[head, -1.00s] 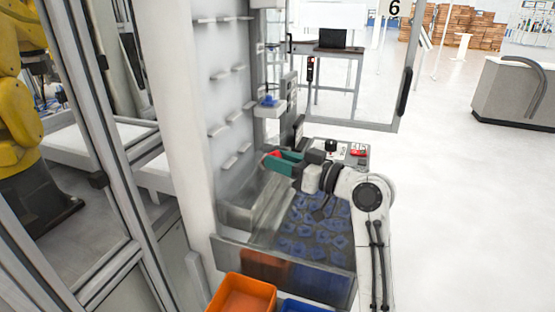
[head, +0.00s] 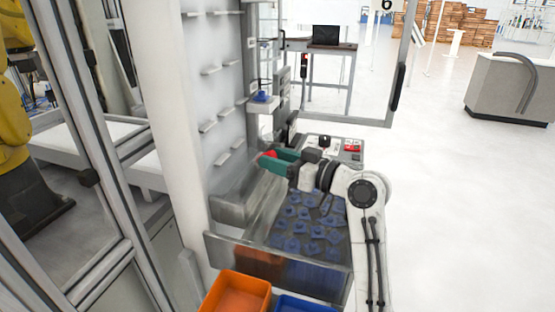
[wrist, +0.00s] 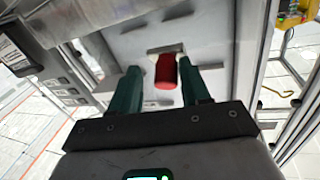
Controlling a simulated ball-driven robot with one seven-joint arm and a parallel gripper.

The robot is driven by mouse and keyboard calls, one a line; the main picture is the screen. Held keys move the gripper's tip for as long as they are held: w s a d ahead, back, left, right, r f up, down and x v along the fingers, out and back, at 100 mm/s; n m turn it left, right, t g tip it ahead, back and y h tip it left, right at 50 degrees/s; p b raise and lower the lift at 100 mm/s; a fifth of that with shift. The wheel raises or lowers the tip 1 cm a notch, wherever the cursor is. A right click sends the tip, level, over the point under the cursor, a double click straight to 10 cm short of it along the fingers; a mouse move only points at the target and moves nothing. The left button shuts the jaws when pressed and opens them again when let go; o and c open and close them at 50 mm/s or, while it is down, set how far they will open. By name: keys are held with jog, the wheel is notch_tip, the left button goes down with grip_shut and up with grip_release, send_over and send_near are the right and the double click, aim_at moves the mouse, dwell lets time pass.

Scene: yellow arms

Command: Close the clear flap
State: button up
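A see-through smoky panel (head: 318,277) stands at the front of the station, with orange and blue showing through it. I cannot tell for certain whether it is the clear flap. A tray (head: 305,228) of blue parts lies behind it. My gripper (head: 271,156), with teal fingers, reaches left over the tray's back toward the white shelf wall. A red cylinder (wrist: 165,72) sits between the fingertips in the wrist view; it also shows in the head view (head: 270,153). The fingers (wrist: 160,84) are apart, with a gap at the red piece's left side.
An orange bin (head: 236,294) and a blue bin (head: 303,306) stand in front. A framed clear door (head: 357,65) with a black handle (head: 398,79) stands open at the back. A yellow arm (head: 14,125) is behind the frame at left.

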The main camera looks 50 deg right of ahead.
jog(key=shift+w+a, duration=0.15)
jog(key=shift+a, duration=0.35)
jog(key=s+d+b, duration=0.1)
jog(key=s+d, duration=0.1)
jog(key=s, duration=0.9)
dwell(0.4)
